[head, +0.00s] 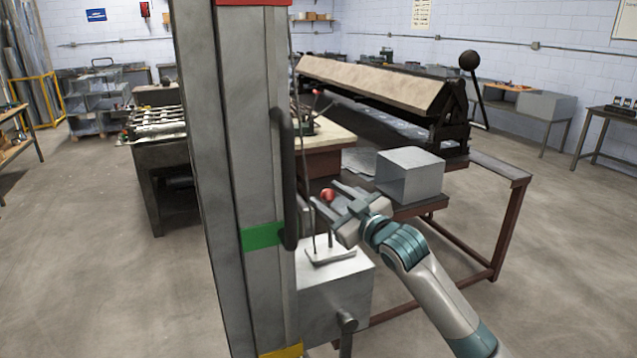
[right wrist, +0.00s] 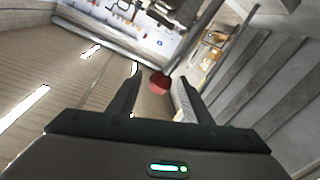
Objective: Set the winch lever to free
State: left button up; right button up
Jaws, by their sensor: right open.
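The winch lever's red knob (head: 328,194) is in the middle of the head view, above the grey winch box (head: 335,296). A thin rod and a slotted plate (head: 331,257) show below it on the box top. My right gripper (head: 325,192) is open, with its two fingers pointing toward the mast and the knob between or just by the fingertips. In the right wrist view the red knob (right wrist: 159,83) sits on a rod end between the two open fingertips (right wrist: 158,82). Contact cannot be told. My left gripper is not in view.
A tall grey mast (head: 230,170) with a black handle (head: 284,180) and a green band (head: 262,236) stands just left of the gripper. A grey block (head: 410,174) sits on the bench behind it. A bending machine (head: 380,85) is farther back.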

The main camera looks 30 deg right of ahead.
jog(key=shift+w+a+p, duration=0.15)
jog(key=shift+w+p, duration=0.25)
jog(key=shift+w, duration=0.85)
jog(key=shift+w+a+p, duration=0.1)
jog(key=shift+w+p, duration=0.3)
jog(key=shift+w, duration=0.85)
grip_shut()
